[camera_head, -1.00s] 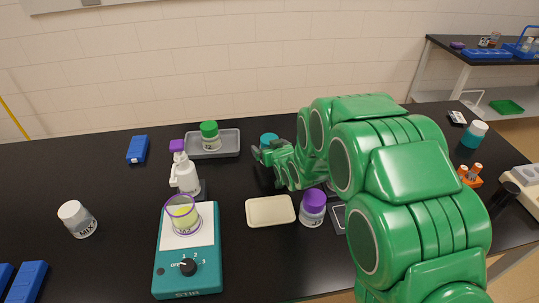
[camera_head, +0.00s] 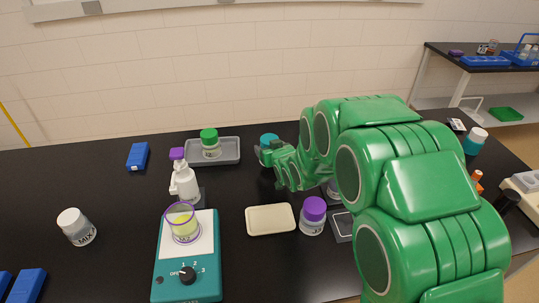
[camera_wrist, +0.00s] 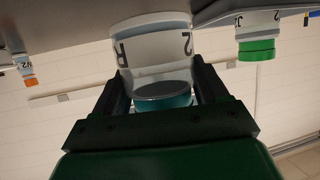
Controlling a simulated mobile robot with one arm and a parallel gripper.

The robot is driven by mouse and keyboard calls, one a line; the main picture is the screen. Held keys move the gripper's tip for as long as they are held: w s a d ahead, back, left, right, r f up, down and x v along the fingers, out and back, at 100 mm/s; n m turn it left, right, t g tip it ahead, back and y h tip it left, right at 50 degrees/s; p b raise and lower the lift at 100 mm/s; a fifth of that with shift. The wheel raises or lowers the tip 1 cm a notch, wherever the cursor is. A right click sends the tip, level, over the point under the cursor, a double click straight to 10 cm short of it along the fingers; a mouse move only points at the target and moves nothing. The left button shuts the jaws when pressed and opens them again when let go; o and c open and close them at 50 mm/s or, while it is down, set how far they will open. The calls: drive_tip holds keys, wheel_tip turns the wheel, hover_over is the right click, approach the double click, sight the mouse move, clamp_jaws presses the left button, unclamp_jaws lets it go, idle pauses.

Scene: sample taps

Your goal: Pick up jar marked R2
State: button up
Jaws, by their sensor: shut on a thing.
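The jar marked R2 (camera_wrist: 155,45) is a white-labelled jar with a teal lid. It appears upside down in the wrist view, with part of its marking readable. My gripper (camera_wrist: 158,88) is shut on it, one dark finger on each side near the lid. In the head view, the teal lid (camera_head: 268,140) shows just beyond my gripper (camera_head: 266,156), at the back of the black bench. My gripper and arm hide most of the jar there. I cannot tell whether its base touches the bench.
A green-lidded jar (camera_head: 210,143) stands in a grey tray (camera_head: 228,158) left of the gripper. A purple-lidded jar (camera_head: 313,215), a cream dish (camera_head: 270,219), a spray bottle (camera_head: 184,182) and a teal stirrer (camera_head: 187,272) stand nearer. The bench left of the tray is mostly clear.

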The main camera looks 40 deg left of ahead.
drive_tip(key=s+d+r, duration=0.1)
drive_tip(key=r, duration=0.1)
drive_tip(key=s+d+r, duration=0.1)
drive_tip(key=r, duration=0.1)
drive_tip(key=s+d+r, duration=0.1)
drive_tip(key=r, duration=0.1)
drive_tip(key=shift+s+d, duration=0.2)
drive_tip(key=shift+d, duration=0.05)
drive_tip(key=s+a+v, duration=0.1)
drive_tip(key=v, duration=0.9)
